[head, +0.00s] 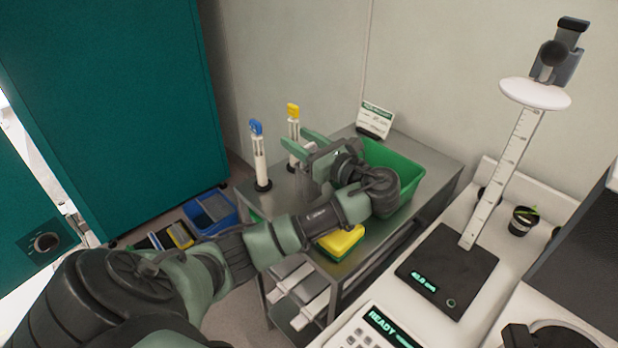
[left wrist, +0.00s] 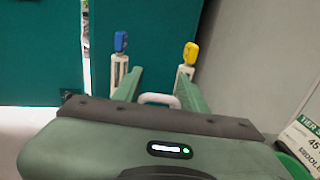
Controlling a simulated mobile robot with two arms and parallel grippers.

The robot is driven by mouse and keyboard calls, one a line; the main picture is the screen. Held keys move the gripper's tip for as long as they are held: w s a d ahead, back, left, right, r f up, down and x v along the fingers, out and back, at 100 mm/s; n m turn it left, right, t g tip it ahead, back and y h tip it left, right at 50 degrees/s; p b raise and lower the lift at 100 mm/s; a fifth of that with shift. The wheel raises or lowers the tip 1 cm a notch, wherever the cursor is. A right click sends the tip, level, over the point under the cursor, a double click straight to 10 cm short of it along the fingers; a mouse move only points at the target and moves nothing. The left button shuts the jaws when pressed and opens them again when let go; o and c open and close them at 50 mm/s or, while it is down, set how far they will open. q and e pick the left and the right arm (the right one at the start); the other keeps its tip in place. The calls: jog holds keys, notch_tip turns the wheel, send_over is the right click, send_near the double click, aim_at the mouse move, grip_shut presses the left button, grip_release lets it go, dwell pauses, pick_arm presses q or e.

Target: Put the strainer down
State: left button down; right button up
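I cannot make out a strainer in either view. My left gripper (head: 297,147) is above the grey metal cart (head: 435,170), in front of the green tub (head: 408,163). Its two green fingers are spread apart. They also show in the left wrist view (left wrist: 160,88), with a small pale loop (left wrist: 158,99) between them near the palm; I cannot tell what the loop belongs to or whether the fingers touch it. My forearm and wrist hide part of the cart top and tub. My right gripper is not in view.
A blue-topped holder (head: 259,157) and a yellow-topped one (head: 294,135) stand upright near the fingers. A small sign (head: 375,120) stands behind. A yellow-green sponge (head: 341,243) lies at the cart's front. A white bench with a height gauge (head: 490,180) stands right.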

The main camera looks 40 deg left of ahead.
pick_arm(q)
jog(key=shift+r, duration=0.15)
notch_tip(320, 180, up, 19)
jog(key=w+a+b, duration=0.4)
jog(key=w+a, duration=0.3)
jog(key=w, duration=0.5)
notch_tip(320, 180, down, 19)
jog(key=shift+s+d, duration=0.2)
jog(key=shift+s, duration=0.05)
jog(key=shift+f+p, duration=0.2)
jog(key=shift+p, duration=0.1)
jog(key=c, duration=0.8)
grip_release()
jog(key=shift+r, duration=0.1)
jog(key=d+p, duration=0.2)
jog(key=d, duration=0.2)
jog(key=d+p, duration=0.2)
jog(key=d, duration=0.2)
jog(key=s+d+p, duration=0.1)
jog(key=d+p, duration=0.1)
jog(key=d, duration=0.2)
jog(key=shift+p, duration=0.4)
